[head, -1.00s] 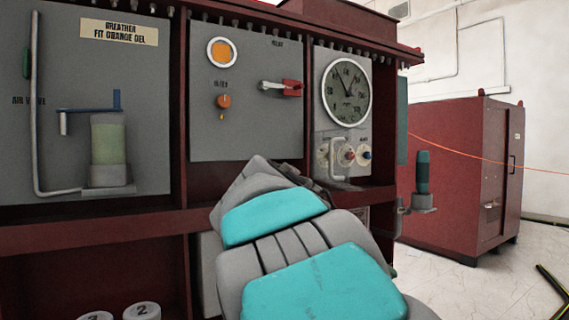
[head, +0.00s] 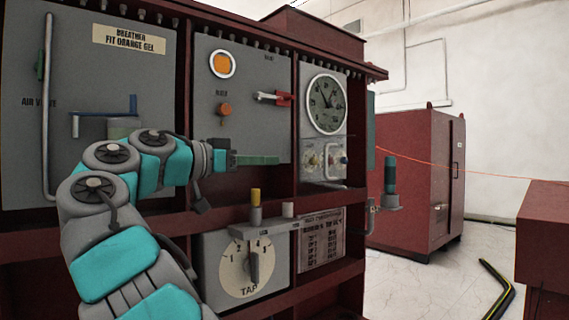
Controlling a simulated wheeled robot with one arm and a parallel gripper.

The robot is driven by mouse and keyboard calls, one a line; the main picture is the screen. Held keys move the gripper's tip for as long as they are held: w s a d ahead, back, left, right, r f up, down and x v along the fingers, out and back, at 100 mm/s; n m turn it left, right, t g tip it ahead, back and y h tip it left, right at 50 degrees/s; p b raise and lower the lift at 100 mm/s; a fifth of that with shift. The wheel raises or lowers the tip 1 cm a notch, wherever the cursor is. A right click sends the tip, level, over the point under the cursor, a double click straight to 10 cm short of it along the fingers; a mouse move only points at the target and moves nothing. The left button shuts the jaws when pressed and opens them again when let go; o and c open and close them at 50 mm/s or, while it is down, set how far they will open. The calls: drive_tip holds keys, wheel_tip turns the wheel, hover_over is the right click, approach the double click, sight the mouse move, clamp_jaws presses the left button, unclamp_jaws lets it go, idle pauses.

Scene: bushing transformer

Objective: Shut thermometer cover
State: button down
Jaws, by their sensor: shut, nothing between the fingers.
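The thermometer (head: 326,103), a round dark dial with a white rim, is on the right grey panel. Below it, a pale, partly see-through plate (head: 312,174) with a light handle (head: 329,161) lies in front of small knobs. This looks like the cover, below the dial rather than over it; its exact tilt is hard to tell. My gripper (head: 277,160) is shut and empty. Its green fingers point right, left of the plate and apart from it in the picture.
A red-handled lever (head: 283,99) is above my gripper on the middle panel. Below are a yellow-topped post (head: 255,197) and a tap dial (head: 253,268). Red shelf beams cross the front. A valve (head: 388,188) is at right. Open floor lies beyond.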

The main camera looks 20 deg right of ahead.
drive_tip(key=x, duration=1.3)
drive_tip(key=shift+p, duration=0.45)
drive_tip(key=shift+s+d+f, duration=0.1)
drive_tip(key=shift+d, duration=0.05)
